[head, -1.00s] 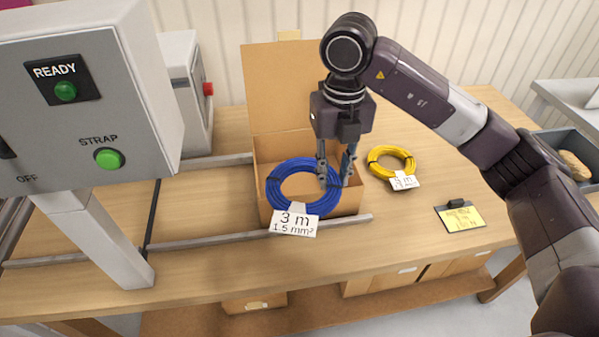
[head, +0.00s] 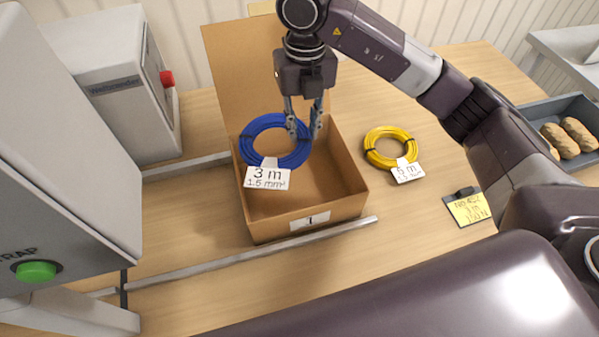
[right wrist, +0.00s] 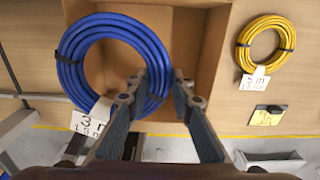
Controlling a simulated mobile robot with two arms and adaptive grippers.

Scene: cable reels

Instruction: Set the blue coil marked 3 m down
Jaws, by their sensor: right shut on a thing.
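The blue coil (head: 275,140) carries a white tag reading 3 m, 1.5 mm² (head: 268,178). My right gripper (head: 303,133) is shut on the right side of the coil. It holds the coil over the open cardboard box (head: 308,221), toward the box's back left; I cannot tell how high. In the right wrist view the blue coil (right wrist: 113,24) has its right side between the fingertips (right wrist: 158,92), with the box (right wrist: 207,50) behind it. The box's visible floor is bare and its front has a label 1. My left gripper is not in view.
A yellow coil (head: 390,147) with a white tag lies on the table right of the box. A clipboard with a yellow note (head: 469,208) lies farther right. A grey tray (head: 545,110) holds brown lumps. A metal rail (head: 250,256) runs before the box; grey machines stand left.

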